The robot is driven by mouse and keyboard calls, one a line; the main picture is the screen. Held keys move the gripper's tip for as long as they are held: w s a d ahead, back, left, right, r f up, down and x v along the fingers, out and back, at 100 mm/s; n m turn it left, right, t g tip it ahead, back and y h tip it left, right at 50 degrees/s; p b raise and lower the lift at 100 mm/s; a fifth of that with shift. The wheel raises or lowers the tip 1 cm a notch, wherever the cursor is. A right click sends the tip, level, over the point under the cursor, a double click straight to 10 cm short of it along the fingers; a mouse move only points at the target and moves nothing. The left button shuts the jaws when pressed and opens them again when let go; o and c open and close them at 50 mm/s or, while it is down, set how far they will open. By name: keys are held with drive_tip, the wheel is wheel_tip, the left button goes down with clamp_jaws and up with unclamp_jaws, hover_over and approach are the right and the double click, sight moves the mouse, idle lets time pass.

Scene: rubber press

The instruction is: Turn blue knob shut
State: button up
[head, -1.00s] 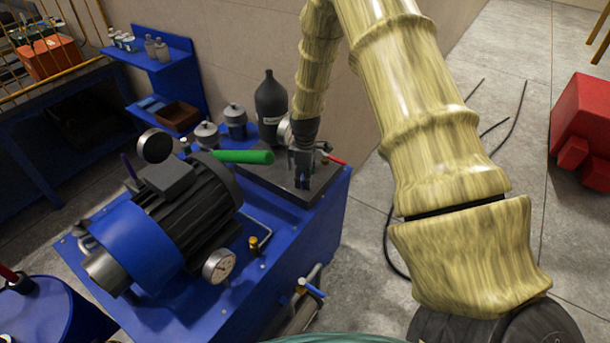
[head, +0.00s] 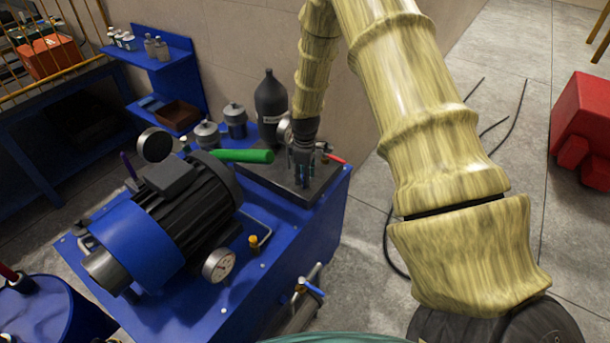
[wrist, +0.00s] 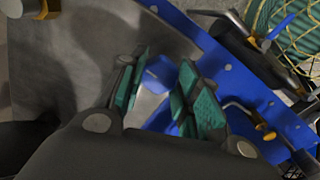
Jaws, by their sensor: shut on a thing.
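My gripper (head: 303,175) is over the dark plate (head: 262,185) at the back right of the blue press unit, fingers pointing down. In the wrist view its two green-padded fingers (wrist: 162,90) stand either side of a small blue piece (wrist: 158,73), which looks like the blue knob. A red lever (head: 333,158) sticks out just right of the gripper.
A green handle (head: 245,156) lies left of the gripper. A black bottle (head: 271,105) and a motor (head: 165,215) stand on the unit. A blue-handled valve (head: 312,289) is on its front side.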

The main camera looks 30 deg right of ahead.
drive_tip(key=m, duration=0.8)
drive_tip(key=shift+m, duration=0.4)
drive_tip(key=m, duration=0.4)
drive_tip(key=shift+w+r, duration=0.1)
drive_tip(key=shift+m, duration=1.9)
drive_tip(key=o, duration=1)
